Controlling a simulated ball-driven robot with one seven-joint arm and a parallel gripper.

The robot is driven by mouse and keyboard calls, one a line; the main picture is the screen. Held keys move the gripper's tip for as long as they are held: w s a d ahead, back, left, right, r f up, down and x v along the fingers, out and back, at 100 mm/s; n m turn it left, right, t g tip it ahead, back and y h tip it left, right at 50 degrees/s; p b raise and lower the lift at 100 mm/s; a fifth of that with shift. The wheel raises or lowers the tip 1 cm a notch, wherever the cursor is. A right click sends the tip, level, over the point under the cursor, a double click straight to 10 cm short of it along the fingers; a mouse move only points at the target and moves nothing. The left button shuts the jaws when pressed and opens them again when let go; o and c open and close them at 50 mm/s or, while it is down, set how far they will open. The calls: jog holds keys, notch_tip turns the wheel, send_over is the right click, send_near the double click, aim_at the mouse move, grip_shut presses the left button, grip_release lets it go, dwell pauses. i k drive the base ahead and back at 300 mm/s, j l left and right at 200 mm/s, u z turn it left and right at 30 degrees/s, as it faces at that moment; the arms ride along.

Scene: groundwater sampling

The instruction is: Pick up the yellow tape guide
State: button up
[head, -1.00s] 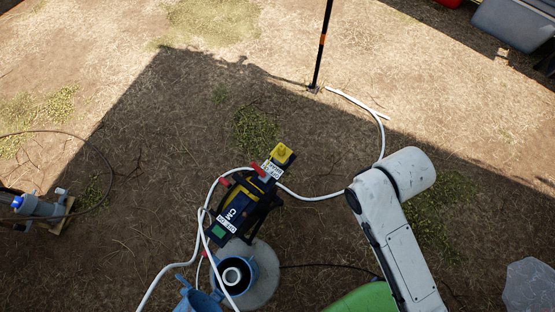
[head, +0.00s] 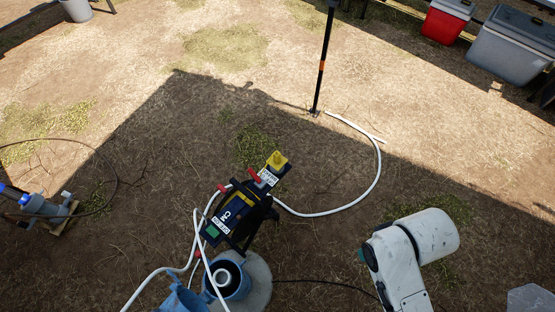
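The yellow tape guide (head: 277,161) sits at the upper end of a black reel device (head: 236,212), beside a white printed label and a red part. The device stands tilted above a round grey pad, close to a blue bucket. My white arm shows at the lower right, apart from the device and to its right. My gripper does not show in this view.
White hose (head: 345,205) curves from the device toward a black pole (head: 322,65). Blue buckets (head: 233,281) stand just below the device. A red cooler (head: 444,22) and grey cooler (head: 512,45) are at upper right. A pump-like unit (head: 40,207) is at left. Ground between is open.

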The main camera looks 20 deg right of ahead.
aim_at(278, 161)
jog(key=i+l+u, duration=0.4)
jog(key=i+l, duration=0.55)
